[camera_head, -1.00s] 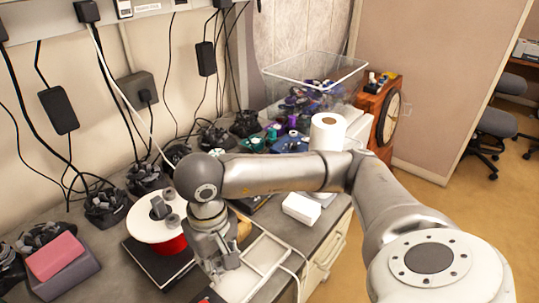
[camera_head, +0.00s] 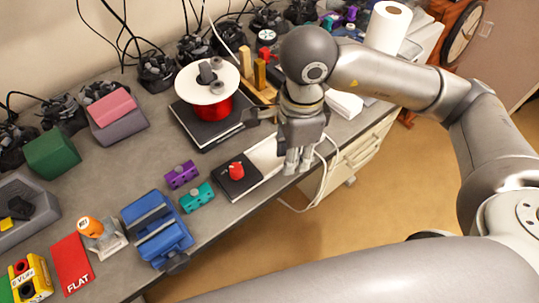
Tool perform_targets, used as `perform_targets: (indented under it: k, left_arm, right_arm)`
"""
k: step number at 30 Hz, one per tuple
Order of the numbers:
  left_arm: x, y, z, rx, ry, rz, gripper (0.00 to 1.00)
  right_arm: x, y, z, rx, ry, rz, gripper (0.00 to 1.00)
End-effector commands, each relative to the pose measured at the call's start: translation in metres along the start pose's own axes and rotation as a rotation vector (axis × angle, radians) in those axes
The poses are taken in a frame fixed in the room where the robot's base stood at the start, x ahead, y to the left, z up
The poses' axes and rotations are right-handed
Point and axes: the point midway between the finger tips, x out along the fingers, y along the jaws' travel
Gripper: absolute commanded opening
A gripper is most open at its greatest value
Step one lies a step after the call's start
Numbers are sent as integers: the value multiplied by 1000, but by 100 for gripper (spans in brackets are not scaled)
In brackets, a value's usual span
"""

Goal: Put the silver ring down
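My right gripper (camera_head: 297,162) hangs from the arm that comes in from the right and points down over the right part of a white tray-like frame (camera_head: 263,158). Its fingertips look close together, but I cannot make out whether anything is between them. No silver ring can be clearly made out at the fingers. Small grey round pieces (camera_head: 217,88) sit on the white top of a red-wound spool (camera_head: 197,84), and I cannot tell whether one is a ring. My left gripper is not in view.
A red knob on a black plate (camera_head: 238,174) lies left of the gripper. Purple (camera_head: 181,175) and teal (camera_head: 197,197) blocks, a blue vise (camera_head: 157,229) and a red "FLAT" card (camera_head: 71,265) lie further left. Bare grey bench (camera_head: 110,175) shows between them. The bench's front edge is near.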

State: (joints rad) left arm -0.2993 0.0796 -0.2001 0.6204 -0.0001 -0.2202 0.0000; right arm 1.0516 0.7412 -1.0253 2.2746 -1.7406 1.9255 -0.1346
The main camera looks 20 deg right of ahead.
Motion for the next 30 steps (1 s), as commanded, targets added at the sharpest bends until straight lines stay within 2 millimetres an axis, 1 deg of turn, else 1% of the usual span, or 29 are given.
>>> perform_targets:
  k: [3,30]
  left_arm:
    - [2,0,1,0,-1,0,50]
    - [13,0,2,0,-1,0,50]
  right_arm:
    - [-1,3,6,214,-2,-1,3]
    - [-10,24,39,1899,3,-7,3]
